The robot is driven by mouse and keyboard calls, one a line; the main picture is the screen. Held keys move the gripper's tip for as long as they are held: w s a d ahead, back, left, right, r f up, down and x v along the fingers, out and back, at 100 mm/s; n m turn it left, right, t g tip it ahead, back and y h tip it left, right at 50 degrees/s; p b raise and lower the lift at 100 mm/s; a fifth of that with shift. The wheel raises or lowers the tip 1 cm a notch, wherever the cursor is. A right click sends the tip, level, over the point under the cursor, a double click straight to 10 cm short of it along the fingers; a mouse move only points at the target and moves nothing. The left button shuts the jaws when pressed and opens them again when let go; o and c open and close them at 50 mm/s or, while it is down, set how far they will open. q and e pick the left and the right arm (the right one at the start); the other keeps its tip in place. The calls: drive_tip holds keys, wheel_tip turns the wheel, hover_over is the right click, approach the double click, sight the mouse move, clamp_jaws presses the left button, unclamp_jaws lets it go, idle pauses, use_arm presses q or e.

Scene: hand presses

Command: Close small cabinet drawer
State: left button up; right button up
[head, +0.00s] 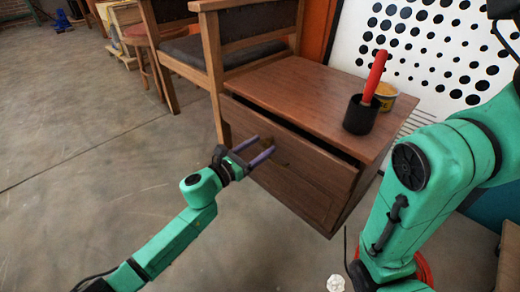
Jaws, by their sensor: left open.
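A small brown wooden cabinet (290,88) stands on the floor near the middle of the head view. Its drawer (302,182) sits out a little, with a dark gap along the top edge between the drawer front and the cabinet top. My left gripper (265,145) is open and empty, its two purple-grey fingers pointing at the left part of the drawer front. I cannot tell whether the fingertips touch it. The fingers hide a small part of the front. My right arm comes in at the right, but its gripper is not in view.
A black cup (360,115) with a red-handled tool (375,76) and a yellow tub (385,95) stand on the cabinet top. A wooden chair (190,55) stands close behind at the left. A white board with black dots (430,45) stands behind right. Floor at left is clear.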

use_arm(q)
clamp_jaws()
idle(1.4)
